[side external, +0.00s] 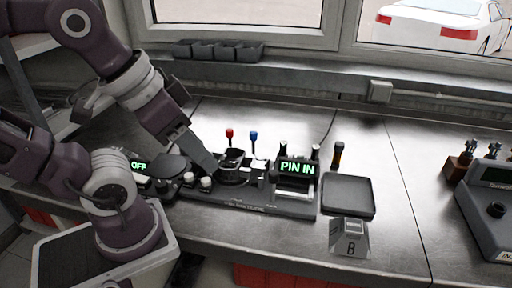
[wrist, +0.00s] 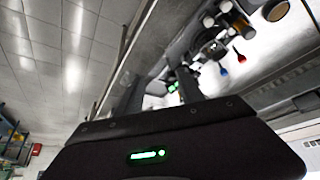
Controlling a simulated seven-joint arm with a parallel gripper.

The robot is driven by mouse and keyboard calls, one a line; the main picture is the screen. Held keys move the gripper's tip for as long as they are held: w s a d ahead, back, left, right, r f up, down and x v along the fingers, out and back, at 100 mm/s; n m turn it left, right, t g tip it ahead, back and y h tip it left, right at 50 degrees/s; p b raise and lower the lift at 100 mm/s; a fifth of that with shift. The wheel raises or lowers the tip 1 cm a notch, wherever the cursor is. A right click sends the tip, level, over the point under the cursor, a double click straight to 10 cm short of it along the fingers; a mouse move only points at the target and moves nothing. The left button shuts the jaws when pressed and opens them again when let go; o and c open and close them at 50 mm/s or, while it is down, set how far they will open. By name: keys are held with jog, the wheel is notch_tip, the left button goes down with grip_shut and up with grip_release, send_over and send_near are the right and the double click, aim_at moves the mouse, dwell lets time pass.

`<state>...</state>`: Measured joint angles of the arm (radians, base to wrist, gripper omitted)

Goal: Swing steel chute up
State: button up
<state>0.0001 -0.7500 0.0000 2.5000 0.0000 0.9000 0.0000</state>
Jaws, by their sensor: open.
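My gripper (side external: 210,165) reaches down from the left over the black bench fixture (side external: 245,207), close to a round dark cup (side external: 233,158). In the wrist view my gripper (wrist: 162,88) shows its two dark fingers apart, with a small green-lit display and pale parts visible between and beyond them. I see nothing held. I cannot single out the steel chute with certainty; a pale metal piece (side external: 293,186) sits below the lit "PIN IN" display (side external: 297,167). The area beside my fingers is partly hidden by my wrist, and contact cannot be told.
A red-topped lever (side external: 229,134) and a blue-topped lever (side external: 253,136) stand behind the cup. An "OFF" display (side external: 139,167) and a black disc (side external: 169,168) lie left. A black tray (side external: 348,195) and block "B" (side external: 350,237) are right. Bare steel bench (side external: 400,225) lies beyond.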

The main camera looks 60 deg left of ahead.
jog(key=shift+c, duration=0.3)
jog(key=n+g+h, duration=0.2)
jog(key=n, duration=2.7)
send_near(252, 132)
notch_tip(252, 132, down, 2)
jog(key=shift+n, duration=0.3)
jog(key=x, duration=0.7)
jog(key=shift+w+d+r, duration=0.2)
jog(key=shift+w, duration=0.05)
jog(key=shift+w+f, duration=0.1)
jog(key=shift+f, duration=0.1)
grip_shut()
